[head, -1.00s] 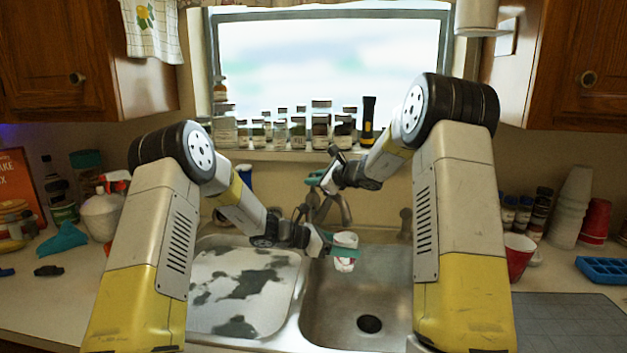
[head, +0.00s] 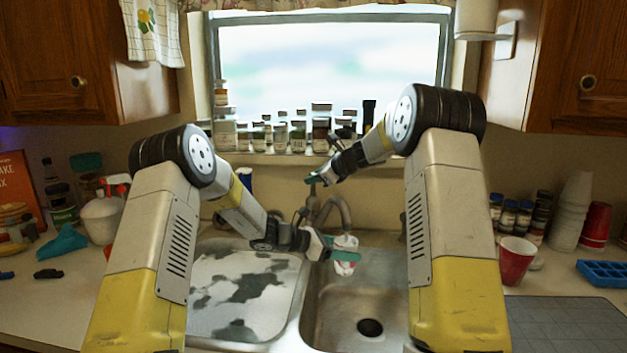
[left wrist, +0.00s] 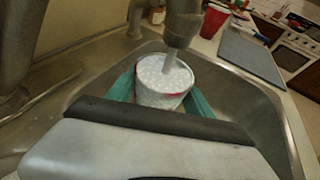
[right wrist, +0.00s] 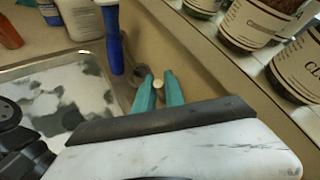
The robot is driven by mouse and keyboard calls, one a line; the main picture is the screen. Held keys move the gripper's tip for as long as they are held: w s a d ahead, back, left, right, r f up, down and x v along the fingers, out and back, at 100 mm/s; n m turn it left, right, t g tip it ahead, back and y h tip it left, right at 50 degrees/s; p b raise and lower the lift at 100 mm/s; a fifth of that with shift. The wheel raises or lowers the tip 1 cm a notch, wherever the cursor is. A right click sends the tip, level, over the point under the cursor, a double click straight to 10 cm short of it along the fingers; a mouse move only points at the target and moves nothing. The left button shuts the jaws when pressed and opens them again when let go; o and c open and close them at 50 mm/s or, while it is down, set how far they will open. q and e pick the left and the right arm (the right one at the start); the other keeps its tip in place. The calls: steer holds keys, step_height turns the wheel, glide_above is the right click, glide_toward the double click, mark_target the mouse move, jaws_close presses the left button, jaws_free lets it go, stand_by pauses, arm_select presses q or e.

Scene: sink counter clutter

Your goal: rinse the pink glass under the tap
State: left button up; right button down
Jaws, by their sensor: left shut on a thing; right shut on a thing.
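The pink glass (head: 345,268) is held upright over the right sink basin, below the tap spout (head: 342,207). My left gripper (head: 343,255) is shut around it. In the left wrist view, the glass (left wrist: 163,88) sits between teal fingers (left wrist: 160,98), and a pale stream of water (left wrist: 169,64) drops from the spout (left wrist: 183,22) into its mouth. Its top looks whitish and speckled. My right gripper (head: 316,180) is at the tap's handle behind the sink. In the right wrist view, its teal fingers (right wrist: 159,90) close on the small pale handle end (right wrist: 158,84).
A patterned board (head: 285,265) covers the left basin. The right basin (head: 385,290) is clear around its drain (head: 370,328). Jars (head: 298,138) line the windowsill close to my right gripper. A red cup (head: 515,260) stands on the right counter.

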steer(key=c, duration=1.4)
jaws_free()
steer(key=v, duration=1.2)
